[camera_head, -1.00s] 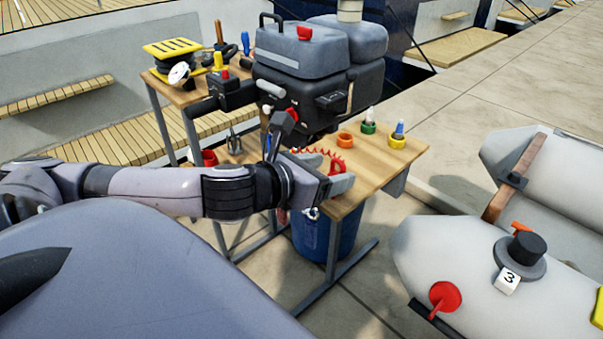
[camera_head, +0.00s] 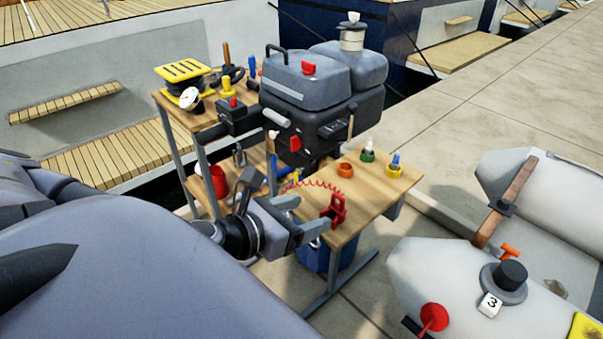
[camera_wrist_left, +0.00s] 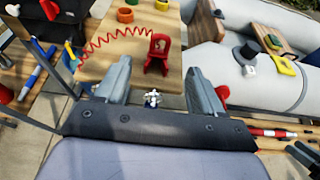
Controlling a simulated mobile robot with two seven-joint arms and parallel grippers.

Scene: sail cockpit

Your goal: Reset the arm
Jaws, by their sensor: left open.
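My left gripper (camera_head: 312,212) is at the near edge of the wooden workbench (camera_head: 370,195), its arm folded low in the head view. Its two grey fingers are apart with nothing between them. A red clip (camera_head: 335,211) with a red coiled cord (camera_head: 312,185) stands on the bench just past the fingertips. In the left wrist view the clip (camera_wrist_left: 158,54) shows beyond the gap between the fingers, apart from both. My right gripper is not in view.
A grey and black outboard motor (camera_head: 320,90) stands over the bench. Orange (camera_head: 344,169), green and yellow rings sit on the bench. A red mug (camera_head: 218,180) is at left. A grey inflatable boat (camera_head: 440,265) lies at right. A blue bin (camera_head: 318,255) is below the bench.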

